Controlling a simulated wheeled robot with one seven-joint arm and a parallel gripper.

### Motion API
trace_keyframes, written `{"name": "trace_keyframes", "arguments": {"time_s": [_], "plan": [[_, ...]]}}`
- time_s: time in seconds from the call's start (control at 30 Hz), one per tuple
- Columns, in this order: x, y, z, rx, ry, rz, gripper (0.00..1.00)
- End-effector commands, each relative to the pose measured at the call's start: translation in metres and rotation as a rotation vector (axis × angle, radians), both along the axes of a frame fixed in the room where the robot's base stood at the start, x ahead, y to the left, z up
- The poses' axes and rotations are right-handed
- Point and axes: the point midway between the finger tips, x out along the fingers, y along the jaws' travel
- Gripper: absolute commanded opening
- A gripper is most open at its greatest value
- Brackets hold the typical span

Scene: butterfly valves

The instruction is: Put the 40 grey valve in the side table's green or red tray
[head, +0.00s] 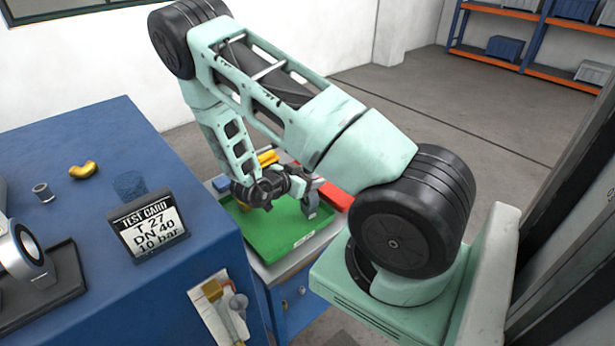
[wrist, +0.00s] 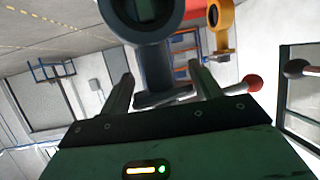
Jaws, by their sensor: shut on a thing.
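My gripper (head: 296,184) hangs over the green tray (head: 272,245) on the side table. It is shut on a grey valve (head: 311,206), which shows at the gripper's right side. In the wrist view the grey valve (wrist: 155,65) stands between the two fingers (wrist: 162,92), its dark ring cut off at the top edge. No size mark is readable on it. The red tray (head: 336,196) lies just behind and right of the green one, partly hidden by my arm. I cannot tell whether the valve touches the green tray.
A yellow valve (wrist: 220,20) shows beyond the held one. The blue workbench (head: 110,270) at left carries a test card (head: 150,228) reading T 27, DN 40, 10 bar, a yellow bent piece (head: 83,170) and a metal cylinder (head: 42,192). The green tray's front part is bare.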

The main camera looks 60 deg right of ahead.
Motion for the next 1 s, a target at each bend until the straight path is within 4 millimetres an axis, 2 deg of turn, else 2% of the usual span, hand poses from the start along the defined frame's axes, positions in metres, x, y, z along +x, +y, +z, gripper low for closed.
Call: {"name": "trace_keyframes", "arguments": {"time_s": [1.0], "plan": [[0.0001,-0.0008,-0.0047,-0.004,-0.001,-0.001,0.27]]}}
